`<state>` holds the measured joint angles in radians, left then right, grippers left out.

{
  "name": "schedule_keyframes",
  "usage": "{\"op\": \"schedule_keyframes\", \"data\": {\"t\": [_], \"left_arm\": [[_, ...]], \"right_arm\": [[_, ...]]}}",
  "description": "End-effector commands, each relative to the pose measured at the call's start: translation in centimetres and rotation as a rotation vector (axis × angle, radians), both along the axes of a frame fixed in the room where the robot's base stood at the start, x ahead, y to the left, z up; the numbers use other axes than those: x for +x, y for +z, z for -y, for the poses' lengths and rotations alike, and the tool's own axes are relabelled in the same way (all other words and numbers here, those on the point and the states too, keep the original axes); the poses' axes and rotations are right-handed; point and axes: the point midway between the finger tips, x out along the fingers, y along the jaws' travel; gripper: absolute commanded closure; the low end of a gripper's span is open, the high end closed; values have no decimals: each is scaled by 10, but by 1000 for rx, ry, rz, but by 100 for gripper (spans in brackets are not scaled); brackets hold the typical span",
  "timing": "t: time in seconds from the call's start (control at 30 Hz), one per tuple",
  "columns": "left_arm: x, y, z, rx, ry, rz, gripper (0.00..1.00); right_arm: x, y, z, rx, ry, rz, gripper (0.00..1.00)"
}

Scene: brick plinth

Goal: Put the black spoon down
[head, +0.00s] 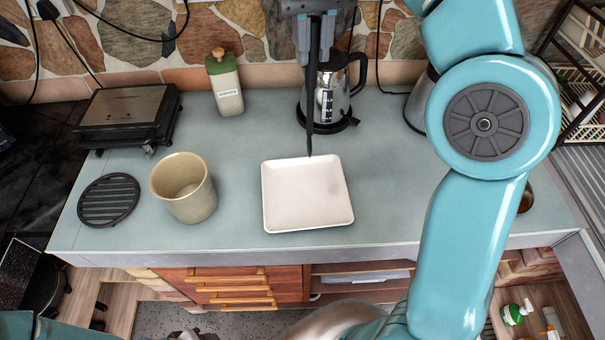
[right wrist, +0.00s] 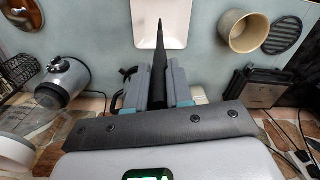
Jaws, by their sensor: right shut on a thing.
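The black spoon (head: 310,125) hangs nearly upright in the head view, its narrow dark end pointing down. My right gripper (head: 314,55) is shut on it at the back of the counter, in front of the kettle. The spoon's lower tip appears just at the back edge of a square white plate (head: 307,195); I cannot tell how high it is above it. In the right wrist view the spoon (right wrist: 159,50) sticks out between the fingers of the right gripper (right wrist: 160,85), towards the plate (right wrist: 162,12). The plate looks empty. My left gripper is not in view.
A beige pot (head: 183,190) and a round black trivet (head: 108,200) stand left of the plate. A grill (head: 128,115), a green-and-white bottle (head: 225,85) and a steel kettle (head: 330,100) line the back. Counter (head: 385,190) is bare right of the plate, up to my right arm.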

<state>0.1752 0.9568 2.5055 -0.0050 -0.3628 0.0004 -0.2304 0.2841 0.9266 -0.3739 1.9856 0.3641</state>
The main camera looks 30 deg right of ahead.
Motion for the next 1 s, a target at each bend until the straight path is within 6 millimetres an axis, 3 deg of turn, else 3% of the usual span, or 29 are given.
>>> {"op": "schedule_keyframes", "data": {"t": [0.2, 0.5, 0.9, 1.0], "left_arm": [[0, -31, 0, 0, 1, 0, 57], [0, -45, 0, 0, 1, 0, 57], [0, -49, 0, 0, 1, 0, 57], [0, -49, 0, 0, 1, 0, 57]], "right_arm": [[-5, -65, 0, 0, 0, -3, 100], [-5, -140, -2, 0, 0, -4, 100], [0, -190, -3, 0, 0, -3, 100], [1, -194, -3, 1, 0, -2, 100]]}}
